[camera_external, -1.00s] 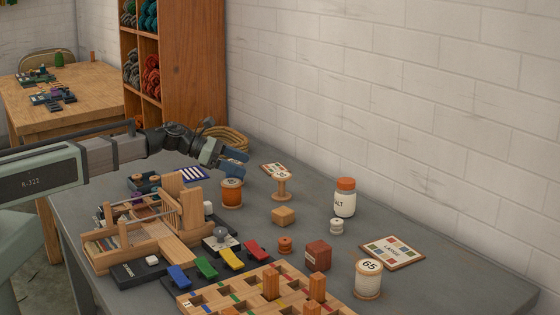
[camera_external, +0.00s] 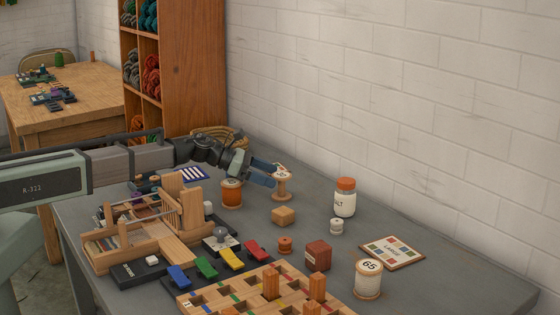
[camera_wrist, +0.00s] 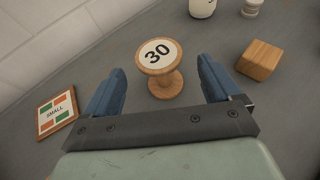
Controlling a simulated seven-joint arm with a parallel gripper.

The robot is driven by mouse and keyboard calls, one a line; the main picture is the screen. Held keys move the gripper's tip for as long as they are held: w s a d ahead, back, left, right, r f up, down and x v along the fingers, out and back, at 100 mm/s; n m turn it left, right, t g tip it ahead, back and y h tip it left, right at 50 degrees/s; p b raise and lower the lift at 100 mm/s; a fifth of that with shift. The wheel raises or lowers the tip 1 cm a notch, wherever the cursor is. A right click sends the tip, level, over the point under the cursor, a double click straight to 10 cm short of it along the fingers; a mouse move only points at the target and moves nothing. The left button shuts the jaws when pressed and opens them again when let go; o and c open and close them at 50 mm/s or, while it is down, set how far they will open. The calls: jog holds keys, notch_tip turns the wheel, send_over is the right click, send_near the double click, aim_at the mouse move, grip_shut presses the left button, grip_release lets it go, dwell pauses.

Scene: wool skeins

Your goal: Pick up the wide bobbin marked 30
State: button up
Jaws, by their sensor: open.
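The wide bobbin marked 30 (camera_wrist: 160,56) stands upright on the grey table, with a pale round label on its wooden top. In the wrist view it sits between and just ahead of the two blue fingers of my open, empty gripper (camera_wrist: 160,88). In the external view the bobbin (camera_external: 281,188) shows its stem and base, and my gripper (camera_external: 268,173) reaches it from the left, with the fingers close to its top. A fingertip partly covers the top there. I cannot tell whether the fingers touch it.
A wooden cube (camera_wrist: 260,60) stands to the right of the bobbin, and a SMALL card (camera_wrist: 55,114) lies to the left. A salt jar (camera_external: 345,198) and small white spool (camera_external: 336,226) stand farther right.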

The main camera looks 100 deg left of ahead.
aim_at(282, 180)
jog(key=x, duration=0.4)
jog(key=shift+w+f, duration=0.15)
jog(key=shift+w, duration=0.1)
jog(key=c, duration=1)
